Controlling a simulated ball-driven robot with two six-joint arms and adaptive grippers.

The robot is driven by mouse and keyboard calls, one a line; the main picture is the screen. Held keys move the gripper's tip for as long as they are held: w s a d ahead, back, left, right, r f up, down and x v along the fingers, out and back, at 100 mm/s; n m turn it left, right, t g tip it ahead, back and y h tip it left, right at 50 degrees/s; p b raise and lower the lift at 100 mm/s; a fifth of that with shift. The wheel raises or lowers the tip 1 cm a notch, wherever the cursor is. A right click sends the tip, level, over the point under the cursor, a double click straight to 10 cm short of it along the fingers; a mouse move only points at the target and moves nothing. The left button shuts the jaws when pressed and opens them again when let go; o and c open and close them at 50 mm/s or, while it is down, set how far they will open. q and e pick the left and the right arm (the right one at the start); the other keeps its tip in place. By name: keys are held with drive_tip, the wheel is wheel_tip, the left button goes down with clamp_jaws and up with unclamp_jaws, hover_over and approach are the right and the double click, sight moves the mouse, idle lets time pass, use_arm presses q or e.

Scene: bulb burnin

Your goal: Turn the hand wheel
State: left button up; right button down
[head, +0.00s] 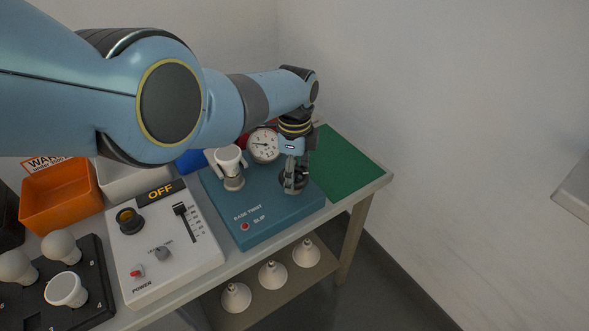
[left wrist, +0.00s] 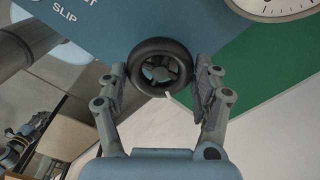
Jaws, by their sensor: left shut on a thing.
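The hand wheel is a black ring with spokes, on the right part of the blue BASE TWIST box (head: 231,207). In the left wrist view the hand wheel (left wrist: 160,44) lies between my two fingers, one at each side of its rim. My left gripper (head: 295,184) points down at the wheel in the head view and is shut on it, hiding most of it. A pale pointer mark shows at the wheel's lower edge in the left wrist view.
A round dial (head: 264,145) and a white bulb holder (head: 230,168) stand on the box. A white control panel (head: 165,245) reading OFF, a black bulb tray (head: 95,285) and an orange bin (head: 62,192) are at left. A green mat (head: 345,163) lies clear at right.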

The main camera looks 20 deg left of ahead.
use_arm(q)
drive_tip(key=m, duration=0.3)
drive_tip(key=shift+m, duration=0.4)
drive_tip(key=m, duration=0.3)
drive_tip(key=shift+m+p, duration=0.3)
drive_tip(key=m, duration=0.3)
drive_tip(key=shift+m, duration=0.3)
drive_tip(key=shift+s+m, duration=0.1)
drive_tip(key=shift+m, duration=1.8)
drive_tip(key=o, duration=1.2)
drive_tip(key=shift+r, duration=0.1)
